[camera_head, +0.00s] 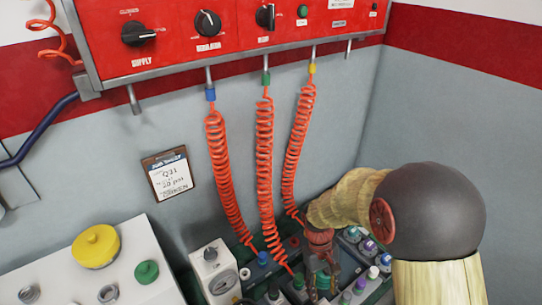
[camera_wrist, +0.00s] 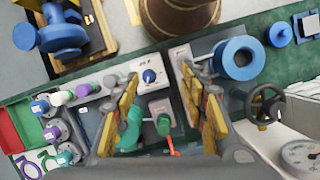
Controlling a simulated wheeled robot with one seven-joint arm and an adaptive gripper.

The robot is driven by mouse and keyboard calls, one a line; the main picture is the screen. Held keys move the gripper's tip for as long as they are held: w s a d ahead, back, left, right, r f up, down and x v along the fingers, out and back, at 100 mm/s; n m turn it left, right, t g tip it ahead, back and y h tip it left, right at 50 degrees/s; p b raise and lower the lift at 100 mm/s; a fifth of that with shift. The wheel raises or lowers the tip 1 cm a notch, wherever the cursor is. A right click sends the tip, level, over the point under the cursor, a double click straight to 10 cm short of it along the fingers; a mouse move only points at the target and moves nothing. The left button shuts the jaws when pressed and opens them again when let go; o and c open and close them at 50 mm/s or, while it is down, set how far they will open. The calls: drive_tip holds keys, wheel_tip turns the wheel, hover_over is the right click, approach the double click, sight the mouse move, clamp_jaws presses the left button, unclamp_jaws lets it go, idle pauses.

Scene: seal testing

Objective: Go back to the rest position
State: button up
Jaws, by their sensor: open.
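My gripper (camera_head: 325,262) is low over the bench at the lower middle of the head view, with my arm reaching in from the right. In the wrist view my gripper (camera_wrist: 158,80) has its two yellow-padded fingers apart. Between the fingers I see a small white block with a blue knob (camera_wrist: 150,76) and another with a green knob (camera_wrist: 163,124). A teal curved part (camera_wrist: 130,130) shows beside the left finger. I cannot tell whether any finger touches these parts.
A red panel (camera_head: 230,35) with black knobs hangs above. Three coiled orange hoses (camera_head: 265,150) run down to the bench near my gripper. A white box (camera_head: 90,270) with yellow and green buttons stands at left. A black handwheel (camera_wrist: 265,103) and a gauge (camera_wrist: 300,155) are at right in the wrist view.

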drive_tip(key=s+d+r+m+t, duration=0.1)
drive_tip(key=s+r+t, duration=0.3)
drive_tip(key=r, duration=1)
drive_tip(key=s+d+r+m+t+y, duration=0.1)
drive_tip(key=s+r+t, duration=0.4)
drive_tip(key=r, duration=0.9)
drive_tip(key=s+d+m, duration=0.1)
drive_tip(key=s+m, duration=0.1)
drive_tip(key=s, duration=0.1)
drive_tip(key=shift+r+y, duration=0.15)
drive_tip(key=shift+y, duration=0.15)
drive_tip(key=shift+d, duration=0.1)
idle(1.7)
